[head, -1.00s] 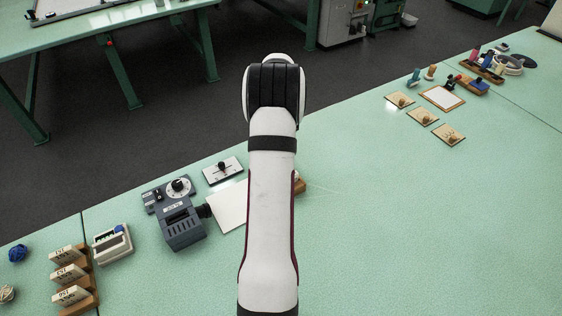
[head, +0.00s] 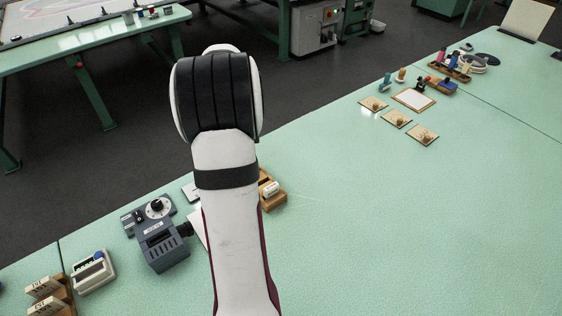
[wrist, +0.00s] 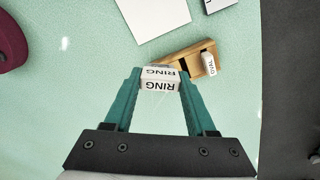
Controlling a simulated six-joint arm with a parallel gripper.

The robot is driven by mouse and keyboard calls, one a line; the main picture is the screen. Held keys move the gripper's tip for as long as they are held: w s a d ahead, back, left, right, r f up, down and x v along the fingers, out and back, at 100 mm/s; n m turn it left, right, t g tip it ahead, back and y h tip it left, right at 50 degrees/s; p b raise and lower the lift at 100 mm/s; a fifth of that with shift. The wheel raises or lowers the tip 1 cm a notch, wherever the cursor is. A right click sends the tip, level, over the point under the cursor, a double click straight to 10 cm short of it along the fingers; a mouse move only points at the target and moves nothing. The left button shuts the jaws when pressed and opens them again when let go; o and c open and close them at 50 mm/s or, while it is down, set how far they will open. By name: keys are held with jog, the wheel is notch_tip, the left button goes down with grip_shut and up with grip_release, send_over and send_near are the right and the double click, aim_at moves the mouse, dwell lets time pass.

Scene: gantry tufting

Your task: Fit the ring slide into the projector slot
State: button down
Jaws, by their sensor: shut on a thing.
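The ring slide (wrist: 160,84), a white block lettered RING, is held between the teal fingers of my gripper (wrist: 160,86) in the wrist view. The gripper is shut on it. In the head view my arm hides the gripper and the ring slide. The projector (head: 162,245), a dark grey box with a slot in its top and a lens on its right side, stands on the green table left of my arm. The projector does not show in the wrist view.
A wooden rack (wrist: 186,61) holds a slide lettered OVAL (wrist: 209,64); the rack also shows right of my arm in the head view (head: 273,202). A white sheet (wrist: 155,17) lies near it. A cream device (head: 93,271) stands left of the projector. The table's right middle is clear.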

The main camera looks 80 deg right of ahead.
jog(key=w+a+n, duration=1.6)
jog(key=w+n, duration=0.3)
jog(key=n, duration=0.5)
jog(key=shift+s+f, duration=0.15)
jog(key=shift+f, duration=2)
jog(key=shift+f, duration=1.8)
jog(key=shift+c, duration=0.7)
grip_release()
notch_tip(320, 180, up, 16)
